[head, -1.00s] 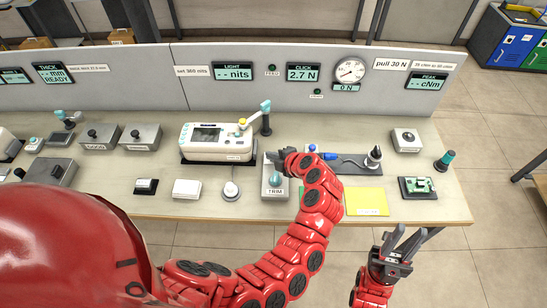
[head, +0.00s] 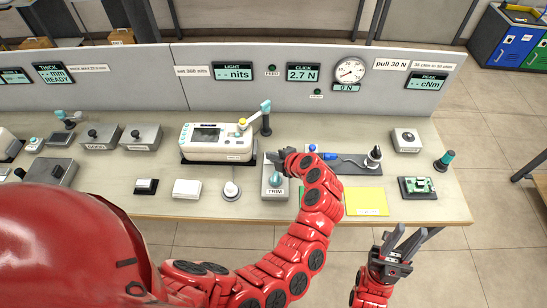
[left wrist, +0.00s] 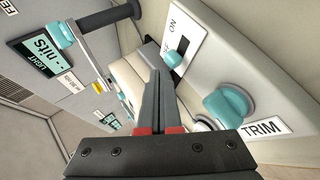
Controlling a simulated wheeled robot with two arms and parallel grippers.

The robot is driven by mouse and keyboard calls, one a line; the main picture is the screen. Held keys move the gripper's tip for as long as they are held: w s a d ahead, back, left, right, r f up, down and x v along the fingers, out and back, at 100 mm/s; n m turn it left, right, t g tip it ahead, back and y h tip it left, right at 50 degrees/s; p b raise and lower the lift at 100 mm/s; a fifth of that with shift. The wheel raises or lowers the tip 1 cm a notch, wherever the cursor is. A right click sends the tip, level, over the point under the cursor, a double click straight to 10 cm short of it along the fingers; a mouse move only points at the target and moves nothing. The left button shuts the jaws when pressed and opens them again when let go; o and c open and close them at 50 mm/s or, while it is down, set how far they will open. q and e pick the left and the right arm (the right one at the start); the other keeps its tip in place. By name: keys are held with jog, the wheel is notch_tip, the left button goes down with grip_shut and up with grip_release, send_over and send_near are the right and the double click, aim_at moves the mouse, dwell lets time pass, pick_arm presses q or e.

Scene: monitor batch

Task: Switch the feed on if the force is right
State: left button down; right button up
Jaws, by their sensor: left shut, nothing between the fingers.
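The grey TRIM box (head: 273,193) stands at the bench's front edge. In the left wrist view it has a teal knob (left wrist: 228,104) and a white ON/OFF plate (left wrist: 184,30) with a dark slot. A teal lever tip (left wrist: 173,56) sits by the OFF end. My left gripper (head: 274,157) is at the box's far side, its shut, empty fingers (left wrist: 154,90) pointing toward the plate; contact is unclear. The CLICK display (head: 303,72) reads 2.7 N. The round gauge (head: 350,70) has a 0 N readout. The FEED lamp (head: 272,69) looks dark green. My right gripper (head: 401,242) is open and empty off the bench's front.
A white instrument (head: 207,137) with a teal-tipped lever arm stands left of my left gripper. A dark tray (head: 345,166) with a cone-tipped tool lies to the right. A yellow sheet (head: 366,201) and a green circuit board (head: 419,186) lie nearer the front right.

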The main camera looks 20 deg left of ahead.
pick_arm(q)
jog(key=shift+w+d+f+b, duration=0.1)
jog(key=shift+w+d+b, duration=0.15)
jog(key=shift+d+b, duration=0.45)
jog(key=shift+a+p, duration=0.1)
jog(key=shift+p, duration=0.25)
dwell(0.5)
notch_tip(320, 180, up, 6)
jog(key=s+p, duration=0.1)
jog(key=p, duration=0.4)
jog(key=shift+s, duration=0.15)
dwell(0.3)
